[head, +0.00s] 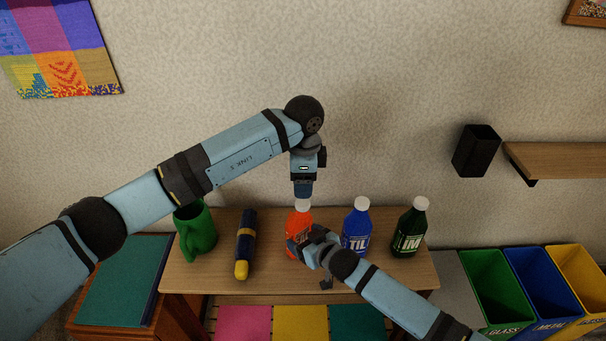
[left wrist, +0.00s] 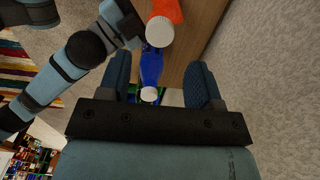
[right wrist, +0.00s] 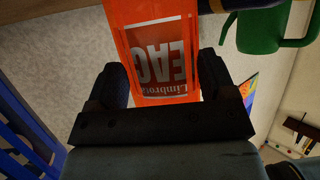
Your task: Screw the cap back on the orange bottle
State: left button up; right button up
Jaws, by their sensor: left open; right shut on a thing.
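The orange bottle (head: 298,220) stands upright near the middle of the wooden table. A white cap (head: 303,204) sits at its top; I cannot tell how tightly it is on. My right gripper (head: 310,247) is shut on the bottle's body. In the right wrist view the bottle (right wrist: 150,45) with its white label is between the fingers. My left gripper (head: 303,194) points down just above the cap. In the left wrist view the left gripper (left wrist: 160,66) is open and empty, with the cap (left wrist: 160,32) just beyond its fingertips.
A blue bottle (head: 355,232) and a dark green bottle (head: 408,232) stand to the right on the table (head: 205,278). A dark blue and yellow cylinder (head: 246,245) and a green can (head: 196,232) are to the left. Coloured bins (head: 498,280) stand at the right.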

aim_at(303, 202)
pick_arm(q)
notch_tip(303, 202, down, 7)
jog(key=shift+r, duration=0.2)
jog(key=shift+c, duration=0.4)
